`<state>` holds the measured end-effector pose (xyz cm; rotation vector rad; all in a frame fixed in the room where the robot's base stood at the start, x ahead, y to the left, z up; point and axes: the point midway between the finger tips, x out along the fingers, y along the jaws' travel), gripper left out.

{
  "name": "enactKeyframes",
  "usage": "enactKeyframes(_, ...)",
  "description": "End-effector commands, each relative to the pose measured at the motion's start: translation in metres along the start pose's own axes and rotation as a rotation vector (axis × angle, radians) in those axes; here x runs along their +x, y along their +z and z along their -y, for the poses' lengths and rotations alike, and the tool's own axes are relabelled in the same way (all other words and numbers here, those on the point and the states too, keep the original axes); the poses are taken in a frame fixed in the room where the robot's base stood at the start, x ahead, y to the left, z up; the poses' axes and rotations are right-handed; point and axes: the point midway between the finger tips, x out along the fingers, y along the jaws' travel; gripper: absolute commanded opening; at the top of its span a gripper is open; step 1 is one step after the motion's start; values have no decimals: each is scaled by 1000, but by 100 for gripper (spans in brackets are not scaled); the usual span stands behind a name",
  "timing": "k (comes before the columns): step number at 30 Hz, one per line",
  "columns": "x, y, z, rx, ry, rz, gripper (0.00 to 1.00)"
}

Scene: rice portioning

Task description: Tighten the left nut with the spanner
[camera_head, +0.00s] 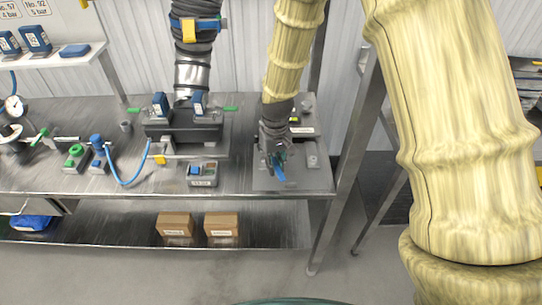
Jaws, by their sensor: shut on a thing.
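My gripper (276,156) is at the end of the pale-sleeved arm, low over a grey plate (305,181) at the right end of the steel bench. It is shut on the spanner (279,174), whose blue part sticks out below the jaws toward the front of the bench. A small grey fitting, perhaps a nut (312,161), shows on the plate to the right of the gripper. The left nut cannot be made out and may be hidden behind the gripper. Whether the spanner touches a nut cannot be told.
A grey machine block (185,130) with blue parts and green-tipped levers stands left of the plate. A small grey box (202,174) sits near the bench's front edge. A steel post (346,150) rises close to the right. Two cartons (176,224) lie on the lower shelf.

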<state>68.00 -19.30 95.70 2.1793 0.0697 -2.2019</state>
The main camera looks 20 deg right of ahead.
Motion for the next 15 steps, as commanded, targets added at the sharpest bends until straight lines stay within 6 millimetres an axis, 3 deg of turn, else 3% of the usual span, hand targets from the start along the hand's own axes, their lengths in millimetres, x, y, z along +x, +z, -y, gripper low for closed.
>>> enactKeyframes(15, 43, -17, -2, 1, -1, 18, 0)
